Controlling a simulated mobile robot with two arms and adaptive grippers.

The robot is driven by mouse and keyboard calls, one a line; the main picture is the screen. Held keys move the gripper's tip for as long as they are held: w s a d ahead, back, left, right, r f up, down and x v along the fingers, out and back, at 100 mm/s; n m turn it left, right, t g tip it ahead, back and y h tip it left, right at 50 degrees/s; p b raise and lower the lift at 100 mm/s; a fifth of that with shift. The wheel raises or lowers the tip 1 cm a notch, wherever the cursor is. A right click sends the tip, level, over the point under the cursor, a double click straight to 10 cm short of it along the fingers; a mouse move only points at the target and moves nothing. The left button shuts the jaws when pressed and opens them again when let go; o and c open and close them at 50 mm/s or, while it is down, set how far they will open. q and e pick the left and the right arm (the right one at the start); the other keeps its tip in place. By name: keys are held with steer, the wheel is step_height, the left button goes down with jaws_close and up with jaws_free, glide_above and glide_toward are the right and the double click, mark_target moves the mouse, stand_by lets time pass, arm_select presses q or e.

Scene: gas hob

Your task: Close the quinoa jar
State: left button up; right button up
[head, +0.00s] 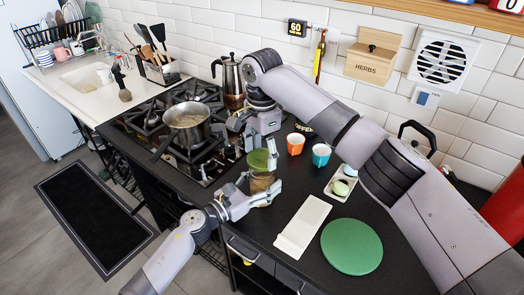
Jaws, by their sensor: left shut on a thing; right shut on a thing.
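The quinoa jar (260,183), with brownish contents, stands upright at the counter's front, right of the hob. My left gripper (264,191) is shut on the jar, its fingers around the body from the front left. A green lid (258,159) is at the top of the jar. My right gripper (260,150) reaches down from above and is shut on the lid. I cannot tell whether the lid touches the jar's rim or sits slightly above it. The fingers hide part of the jar and lid.
A pot (187,122) stands on the gas hob (137,123) to the left, with a moka pot (231,78) behind. Orange (295,144) and teal (321,155) cups, a small tray (333,189), a white board (303,225) and a green round board (351,247) lie right.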

mark_target(262, 158)
steer(key=shift+f, duration=0.2)
stand_by(0.4)
steer(key=shift+f, duration=0.9)
steer(key=shift+f, duration=0.55)
